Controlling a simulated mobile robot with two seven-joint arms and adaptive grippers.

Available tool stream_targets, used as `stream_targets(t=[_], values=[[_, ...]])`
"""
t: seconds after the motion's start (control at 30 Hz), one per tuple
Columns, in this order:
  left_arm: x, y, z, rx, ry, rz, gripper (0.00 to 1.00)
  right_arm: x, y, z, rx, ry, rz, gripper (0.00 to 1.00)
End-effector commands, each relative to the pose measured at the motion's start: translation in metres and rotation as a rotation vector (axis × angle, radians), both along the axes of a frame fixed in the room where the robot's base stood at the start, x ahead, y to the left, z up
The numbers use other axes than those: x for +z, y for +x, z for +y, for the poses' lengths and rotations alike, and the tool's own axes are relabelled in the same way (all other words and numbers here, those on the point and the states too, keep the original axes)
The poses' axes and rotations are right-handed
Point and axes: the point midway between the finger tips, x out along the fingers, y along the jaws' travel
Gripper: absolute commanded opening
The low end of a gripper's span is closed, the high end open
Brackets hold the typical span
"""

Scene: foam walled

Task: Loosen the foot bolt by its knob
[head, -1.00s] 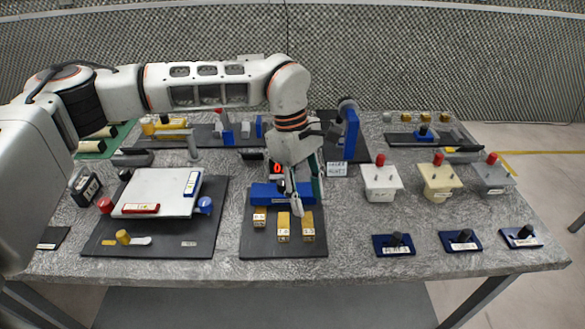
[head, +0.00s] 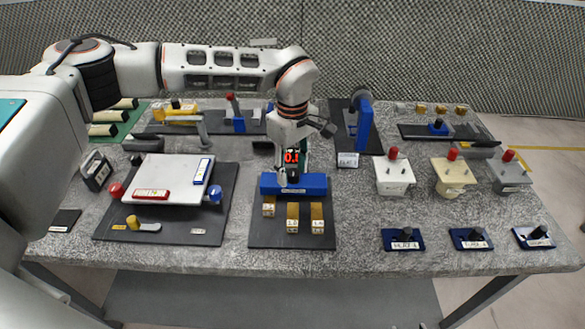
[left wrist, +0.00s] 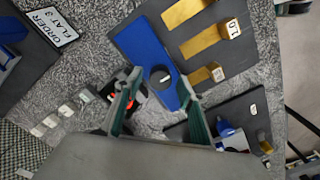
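No part is labelled as the foot bolt, so I cannot tell which it is. My left gripper (head: 284,181) points down at the blue block (head: 313,184) in the middle of the bench. In the left wrist view its two green-lined fingers (left wrist: 159,82) stand apart, either side of a round dark-blue part with a white mark (left wrist: 164,77) on the blue block; contact cannot be told. A white plate (head: 168,173) to the left has a red knob (head: 116,190) and a blue knob (head: 214,194) at its corners. My right gripper is out of view.
A red-digit display (head: 292,156) stands just behind the blue block. Several brass blocks lie in front, one here (head: 292,225). A yellow knob (head: 133,222) is front left. White (head: 395,177), cream (head: 453,178) and grey boxes stand right. Bare bench lies between.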

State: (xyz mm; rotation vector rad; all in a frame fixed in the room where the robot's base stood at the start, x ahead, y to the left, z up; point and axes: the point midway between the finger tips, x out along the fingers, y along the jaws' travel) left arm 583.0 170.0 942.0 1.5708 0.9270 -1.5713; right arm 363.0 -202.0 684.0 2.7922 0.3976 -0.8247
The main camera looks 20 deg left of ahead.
Motion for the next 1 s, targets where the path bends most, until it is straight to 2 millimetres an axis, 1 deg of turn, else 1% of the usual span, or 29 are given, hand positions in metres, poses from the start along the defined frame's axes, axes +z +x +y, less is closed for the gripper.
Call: stream_targets(t=[0.27,0.3,0.37,0.4,0.43,0.77,1.0], values=[[-0.0016,0.0003,-0.0001,0.0,0.0,-0.001,0.39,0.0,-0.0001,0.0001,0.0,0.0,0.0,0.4],[-0.0015,0.0002,-0.0002,0.0,0.0,-0.001,0.29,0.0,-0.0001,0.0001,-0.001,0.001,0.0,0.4],[-0.0015,0.0002,-0.0002,0.0,0.0,-0.001,0.13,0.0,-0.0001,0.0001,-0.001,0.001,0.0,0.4],[-0.0015,0.0002,-0.0002,0.0,0.0,-0.001,0.03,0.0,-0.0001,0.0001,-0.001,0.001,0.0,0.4],[-0.0014,0.0002,-0.0002,0.0,0.0,-0.001,0.01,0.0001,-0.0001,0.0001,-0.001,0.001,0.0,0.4],[-0.0013,0.0001,-0.0002,0.026,0.0,-0.001,0.01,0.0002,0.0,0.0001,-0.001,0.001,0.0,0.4],[-0.0012,-0.0002,0.0001,0.145,0.0,-0.001,0.01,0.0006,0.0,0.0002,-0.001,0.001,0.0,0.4]])
